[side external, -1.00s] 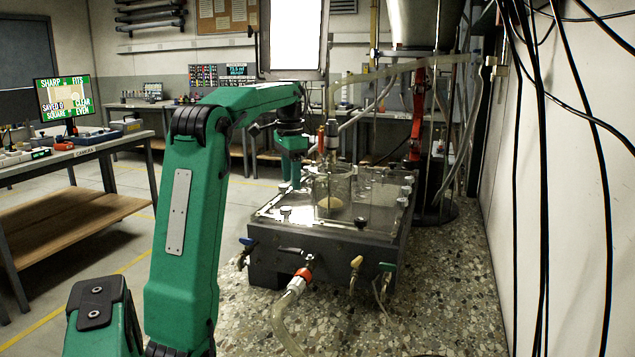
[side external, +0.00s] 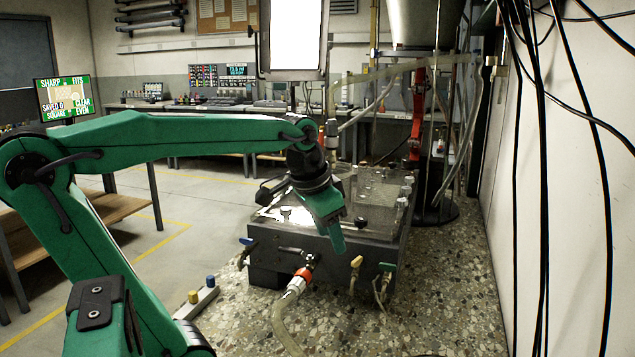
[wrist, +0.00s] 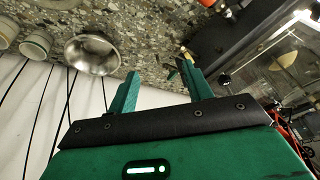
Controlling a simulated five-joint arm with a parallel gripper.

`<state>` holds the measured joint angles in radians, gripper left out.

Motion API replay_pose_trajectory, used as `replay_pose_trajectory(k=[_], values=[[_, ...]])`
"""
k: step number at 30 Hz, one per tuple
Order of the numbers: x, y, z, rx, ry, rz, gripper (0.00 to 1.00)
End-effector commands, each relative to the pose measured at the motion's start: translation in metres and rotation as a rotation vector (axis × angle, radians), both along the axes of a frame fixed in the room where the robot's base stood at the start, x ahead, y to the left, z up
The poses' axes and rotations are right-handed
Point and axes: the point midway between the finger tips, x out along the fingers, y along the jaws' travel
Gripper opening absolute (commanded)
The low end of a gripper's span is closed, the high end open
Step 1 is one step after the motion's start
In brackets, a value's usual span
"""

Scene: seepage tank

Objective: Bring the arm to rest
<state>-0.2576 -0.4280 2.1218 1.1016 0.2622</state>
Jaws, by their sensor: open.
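My gripper (side external: 334,232) hangs in front of the near edge of the seepage tank (side external: 330,258) in the side external view, tilted downward. In the wrist view its two green fingers (wrist: 160,85) stand well apart with nothing between them, so it is open and empty. The tank is a dark, low box with a clear top and knobs along its rim. Part of its top is hidden behind my arm. In the wrist view a corner of the tank (wrist: 235,30) shows at the upper right.
Several valves sit on the tank's front, one with an orange collar (side external: 303,275) and a hose. A small bar with yellow and blue knobs (side external: 202,296) lies on the speckled floor. Black cables (side external: 545,150) hang at the right. A metal bowl (wrist: 91,54) shows in the wrist view.

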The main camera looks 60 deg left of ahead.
Motion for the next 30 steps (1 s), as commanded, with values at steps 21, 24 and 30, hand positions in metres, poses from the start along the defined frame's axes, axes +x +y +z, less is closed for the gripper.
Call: replay_pose_trajectory(k=[21, 24, 30], values=[[-0.061, -0.075, -0.061, -0.088, -0.158, -0.018, 0.50], [-0.061, -0.075, -0.060, -0.088, -0.157, -0.018, 0.50], [-0.061, -0.075, -0.060, -0.087, -0.157, -0.017, 0.50]])
